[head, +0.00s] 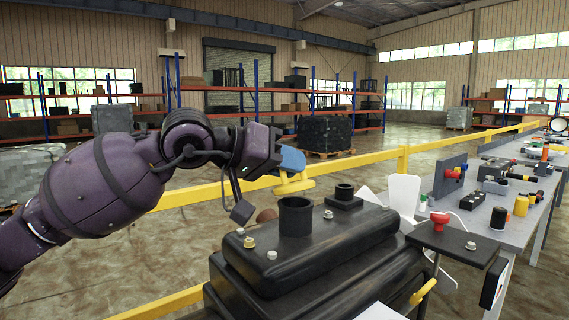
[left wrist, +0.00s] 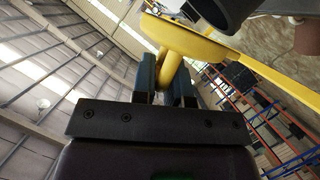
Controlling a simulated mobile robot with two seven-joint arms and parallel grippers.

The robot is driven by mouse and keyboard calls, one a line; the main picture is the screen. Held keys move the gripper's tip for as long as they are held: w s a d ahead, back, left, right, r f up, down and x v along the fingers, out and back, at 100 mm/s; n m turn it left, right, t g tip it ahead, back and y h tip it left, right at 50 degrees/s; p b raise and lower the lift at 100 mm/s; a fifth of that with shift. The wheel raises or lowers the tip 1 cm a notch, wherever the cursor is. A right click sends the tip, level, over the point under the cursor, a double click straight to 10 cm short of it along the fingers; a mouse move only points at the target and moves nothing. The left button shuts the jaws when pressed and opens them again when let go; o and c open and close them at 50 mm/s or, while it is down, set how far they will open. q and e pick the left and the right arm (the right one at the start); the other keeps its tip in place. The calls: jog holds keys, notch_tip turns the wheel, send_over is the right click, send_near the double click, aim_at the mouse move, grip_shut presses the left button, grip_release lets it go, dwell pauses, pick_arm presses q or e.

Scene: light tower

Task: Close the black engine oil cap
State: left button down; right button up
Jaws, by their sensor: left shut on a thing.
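My left gripper (head: 290,163) is shut on a yellow cap (head: 294,185), with its blue fingers around the cap's stem. The cap's flat disc faces down. In the left wrist view the yellow cap (left wrist: 172,48) sits between the two fingertips (left wrist: 166,78). No black cap can be made out. My right gripper is not in view.
Several bolts, including a brass one (head: 249,242), stand up from the engine top. A red knob (head: 439,220) sits on a dark plate to the right. A grey workbench (head: 480,215) with tools runs along the right. A yellow railing (head: 365,164) passes behind.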

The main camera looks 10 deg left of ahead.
aim_at(307, 180)
pick_arm(q)
jog(key=shift+s+d+f+m+t+y, duration=0.3)
jog(key=shift+s+d+f+m+y, duration=0.25)
jog(key=shift+m, duration=0.25)
jog(key=shift+s+d+f+m+y+b, duration=0.15)
jog(key=shift+d+f+m+y+b, duration=0.15)
jog(key=shift+m, duration=0.3)
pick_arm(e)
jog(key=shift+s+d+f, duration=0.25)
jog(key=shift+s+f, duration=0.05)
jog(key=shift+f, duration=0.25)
pick_arm(q)
jog(key=shift+f, duration=0.2)
jog(key=c, duration=1.2)
grip_release()
jog(key=shift+s+r, duration=0.1)
jog(key=shift+a+r+t, duration=0.1)
jog(key=shift+t, duration=0.2)
